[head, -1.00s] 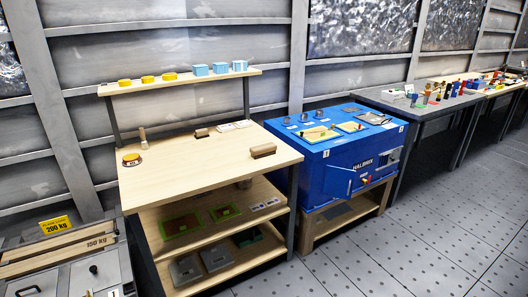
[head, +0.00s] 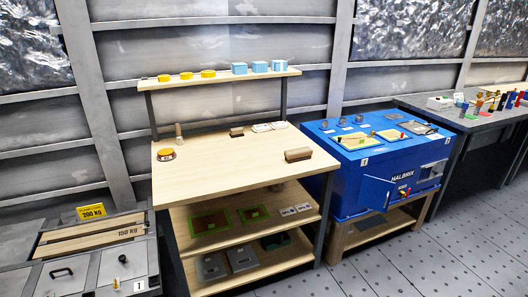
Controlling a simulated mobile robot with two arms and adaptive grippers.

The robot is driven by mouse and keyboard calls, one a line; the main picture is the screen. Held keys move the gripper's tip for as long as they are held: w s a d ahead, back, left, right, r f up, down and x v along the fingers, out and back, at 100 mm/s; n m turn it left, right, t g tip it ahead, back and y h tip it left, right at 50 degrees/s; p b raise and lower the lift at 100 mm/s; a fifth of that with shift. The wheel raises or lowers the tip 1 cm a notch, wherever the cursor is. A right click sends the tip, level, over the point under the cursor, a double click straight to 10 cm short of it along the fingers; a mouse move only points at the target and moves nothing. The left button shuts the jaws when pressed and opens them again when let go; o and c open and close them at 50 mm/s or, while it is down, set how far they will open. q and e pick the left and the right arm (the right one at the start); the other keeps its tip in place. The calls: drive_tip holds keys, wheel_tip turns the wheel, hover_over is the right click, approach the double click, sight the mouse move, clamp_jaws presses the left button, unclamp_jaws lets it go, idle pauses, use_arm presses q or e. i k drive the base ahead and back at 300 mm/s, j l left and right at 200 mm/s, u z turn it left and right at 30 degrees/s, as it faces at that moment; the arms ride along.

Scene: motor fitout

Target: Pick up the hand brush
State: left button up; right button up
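No hand brush can be told for certain at this size. Two small brown block-like items lie on the wooden workbench (head: 225,170). The larger brown item (head: 297,154) is near the right side of the top, and the smaller brown item (head: 236,132) is near the back middle. A slim upright wooden item (head: 179,133) stands at the back left; either it or a brown item could be the brush. Neither of my grippers shows in the head view.
A round orange-rimmed item (head: 166,154) sits at the bench's left. A blue HALBRIX cabinet (head: 350,185) stands right of the bench. Open floor (head: 420,260) lies at front right.

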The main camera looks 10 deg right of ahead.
sight(305, 153)
drive_tip(key=i+l+u, duration=0.15)
drive_tip(key=l, duration=0.2)
drive_tip(key=i+l+u, duration=0.35)
drive_tip(key=l, duration=0.4)
drive_tip(key=i+l+u, duration=0.2)
drive_tip(key=l, duration=0.2)
drive_tip(key=l+u, duration=0.15)
drive_tip(key=l, duration=0.3)
drive_tip(key=i, duration=0.05)
